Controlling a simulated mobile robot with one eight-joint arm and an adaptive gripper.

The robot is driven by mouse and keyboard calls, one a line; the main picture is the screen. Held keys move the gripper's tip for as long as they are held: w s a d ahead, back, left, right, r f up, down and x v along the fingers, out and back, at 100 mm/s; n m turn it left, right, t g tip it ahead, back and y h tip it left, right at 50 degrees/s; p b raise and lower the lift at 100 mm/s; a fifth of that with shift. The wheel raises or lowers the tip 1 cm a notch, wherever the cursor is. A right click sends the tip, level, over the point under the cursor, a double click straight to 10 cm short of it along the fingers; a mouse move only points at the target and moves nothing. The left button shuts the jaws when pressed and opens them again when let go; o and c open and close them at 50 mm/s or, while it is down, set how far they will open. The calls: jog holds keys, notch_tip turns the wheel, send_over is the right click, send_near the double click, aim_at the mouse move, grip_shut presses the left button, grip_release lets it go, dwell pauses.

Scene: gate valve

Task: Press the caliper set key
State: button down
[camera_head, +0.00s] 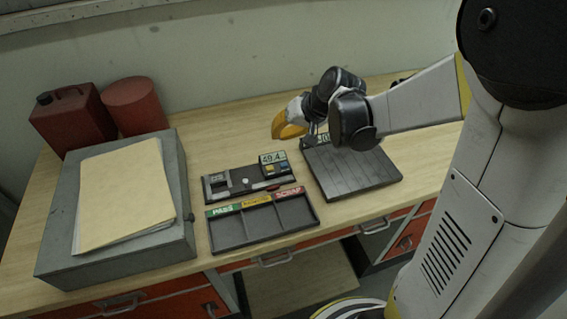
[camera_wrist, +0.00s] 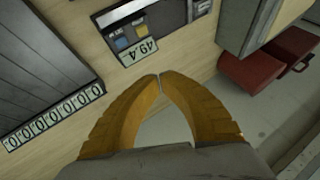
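The caliper (camera_head: 222,184) lies in a dark holder on the wooden bench, with a display (camera_head: 273,158) reading 49.4. Below the display are a blue key (camera_head: 269,170) and a yellow-orange key (camera_head: 283,166). In the wrist view the display (camera_wrist: 138,51) is upside down, with the blue key (camera_wrist: 122,43) and orange key (camera_wrist: 139,32) beyond it; their lettering is too small to read. My gripper (camera_head: 276,136) is above the bench, behind and above the display. Its orange fingertips (camera_wrist: 160,77) meet, with nothing between them, apart from the keys.
A tray (camera_head: 250,241) labelled PASS and SCRAP, with a yellow middle label, lies in front of the caliper. A dark slotted board (camera_head: 352,181) is to the right. A grey box (camera_head: 114,266) with folders is left, near a red can (camera_head: 74,121) and red cylinder (camera_head: 135,105).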

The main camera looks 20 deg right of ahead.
aim_at(276, 162)
jog(key=shift+f+b, duration=3.4)
jog(key=shift+f, duration=0.9)
jog(key=shift+f, duration=0.1)
jog(key=shift+f+b, duration=0.3)
jog(key=shift+b, duration=0.05)
jog(key=shift+f+b, duration=0.45)
jog(key=shift+f, duration=0.05)
jog(key=shift+r, duration=0.15)
jog(key=shift+r+p, duration=0.7)
jog(key=shift+r, duration=0.1)
notch_tip(276, 162, up, 5)
jog(key=p, duration=0.4)
